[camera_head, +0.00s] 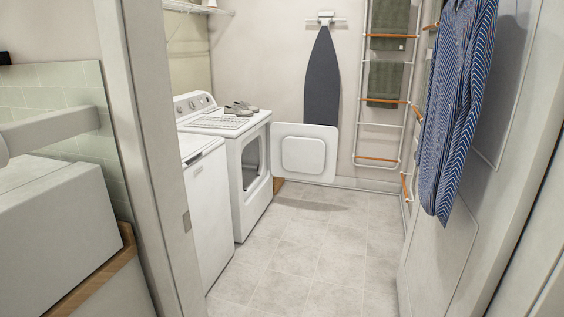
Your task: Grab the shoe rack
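A flat, light rack-like grid (219,122) lies on top of the white dryer (254,185); it may be the shoe rack, but it is too small to be sure. A pair of grey shoes (240,108) rests on the dryer top just behind it. The dryer's front door (303,172) hangs wide open to the right.
A doorway frame (150,150) stands at the left, with a white washer (207,205) just beyond it. The tiled floor (320,245) is clear. A ladder-shaped towel rack (379,157) stands on the far wall. A striped blue garment (455,110) hangs at right.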

